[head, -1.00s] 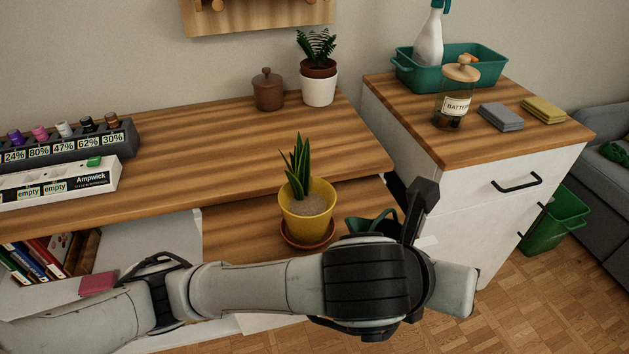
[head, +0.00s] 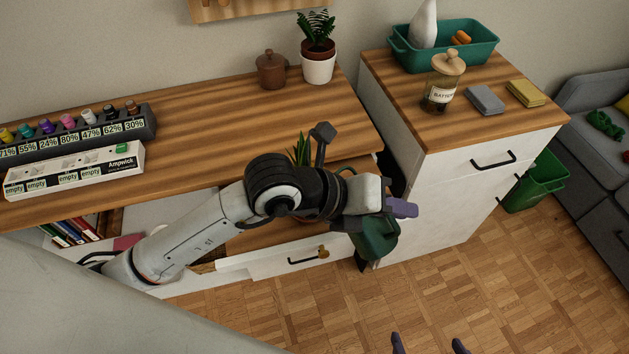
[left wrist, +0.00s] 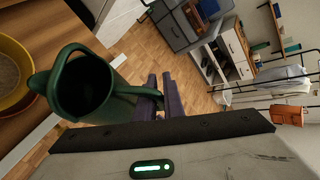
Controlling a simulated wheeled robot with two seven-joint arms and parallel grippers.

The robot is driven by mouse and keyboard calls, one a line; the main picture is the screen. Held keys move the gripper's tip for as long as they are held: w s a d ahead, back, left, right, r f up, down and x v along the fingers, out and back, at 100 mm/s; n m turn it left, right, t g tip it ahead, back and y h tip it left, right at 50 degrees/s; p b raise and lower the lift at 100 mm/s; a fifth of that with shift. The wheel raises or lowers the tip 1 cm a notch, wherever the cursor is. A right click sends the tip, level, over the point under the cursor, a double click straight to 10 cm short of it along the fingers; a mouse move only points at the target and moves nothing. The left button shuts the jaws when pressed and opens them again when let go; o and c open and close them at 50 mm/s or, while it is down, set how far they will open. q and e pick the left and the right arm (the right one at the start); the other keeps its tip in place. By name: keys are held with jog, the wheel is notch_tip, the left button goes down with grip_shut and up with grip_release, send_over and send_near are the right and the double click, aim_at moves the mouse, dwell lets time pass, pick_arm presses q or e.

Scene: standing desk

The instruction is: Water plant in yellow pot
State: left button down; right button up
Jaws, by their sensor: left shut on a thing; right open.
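A green watering can (head: 377,240) hangs at my left gripper (head: 400,207), in front of the desk's right end. My left gripper's purple fingers are shut on its handle; the left wrist view shows the can (left wrist: 88,88) close up, beside the fingers (left wrist: 165,97). The plant's green leaves (head: 301,150) show above my left arm in the head view, which hides most of its pot. The yellow pot (left wrist: 12,72) shows at the left wrist view's left edge, close to the can. My right gripper (head: 429,345) is open and empty at the bottom edge.
A wooden desk (head: 220,122) holds a bottle rack, a white organizer, a brown jar (head: 271,70) and a white-potted plant (head: 318,66). A white cabinet (head: 440,190) stands to the right. The wooden floor (head: 450,275) in front is clear.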

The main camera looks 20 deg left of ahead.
pick_arm(q)
jog(key=shift+a+r, duration=0.15)
jog(key=shift+r, duration=0.25)
jog(key=shift+w+r, duration=0.1)
jog(key=shift+r, duration=0.05)
jog(key=shift+a+r+n+h, duration=0.25)
jog(key=shift+n+h, duration=0.05)
jog(key=shift+h, duration=0.1)
jog(key=shift+w+a+r, duration=0.15)
jog(key=shift+a+r, duration=0.05)
jog(key=shift+r, duration=0.1)
jog(key=shift+w+a+r+h, duration=0.1)
jog(key=shift+a+r+h, duration=0.1)
jog(key=shift+r+h, duration=0.15)
jog(key=shift+w+a+n, duration=0.2)
jog(key=shift+a+n, duration=0.1)
jog(key=shift+a, duration=0.1)
jog(key=shift+w+a+r+g+h+b, duration=0.15)
jog(key=shift+a+r+g+h+b, duration=0.2)
jog(key=shift+r+h+b, duration=0.15)
dwell(1.9)
